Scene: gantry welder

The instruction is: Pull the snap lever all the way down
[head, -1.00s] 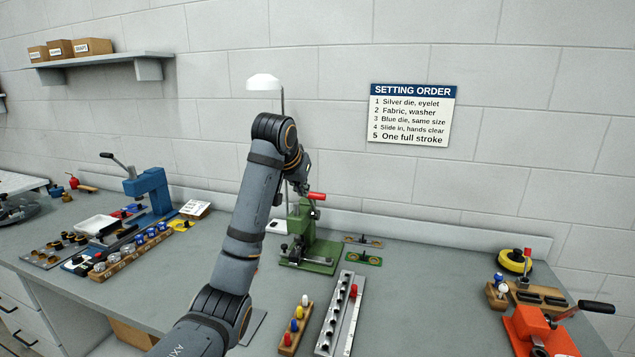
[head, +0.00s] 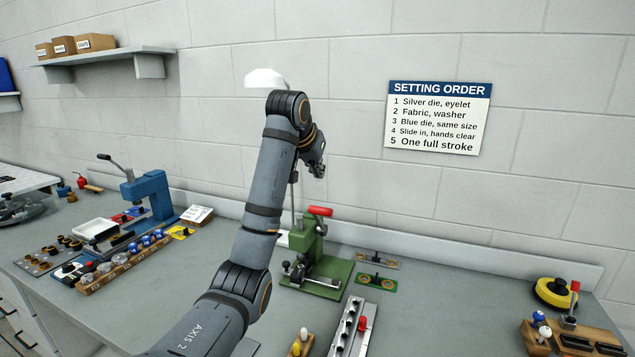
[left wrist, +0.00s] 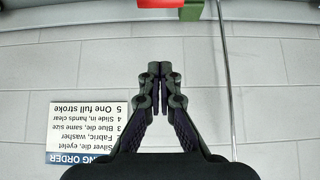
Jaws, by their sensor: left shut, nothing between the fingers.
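The green press (head: 306,243) stands on the bench with a red-handled lever (head: 320,211) at its top. The red grip sits high, level with the top of the press body. My left gripper (head: 319,171) is above the red grip, apart from it, shut and empty. In the left wrist view, which is upside down, the closed fingers (left wrist: 161,72) show against the wall. The red grip (left wrist: 159,3) and a bit of green are cut off at the top edge, clear of the fingers. My arm hides part of the bench left of the press. My right gripper is out of view.
A lamp (head: 265,78) on a thin pole stands behind my arm. A blue press (head: 150,195) and parts trays are at left. A grey die rail (head: 345,335) lies in front of the green press, and a yellow reel (head: 556,292) is at right. The wall sign (head: 438,117) is behind.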

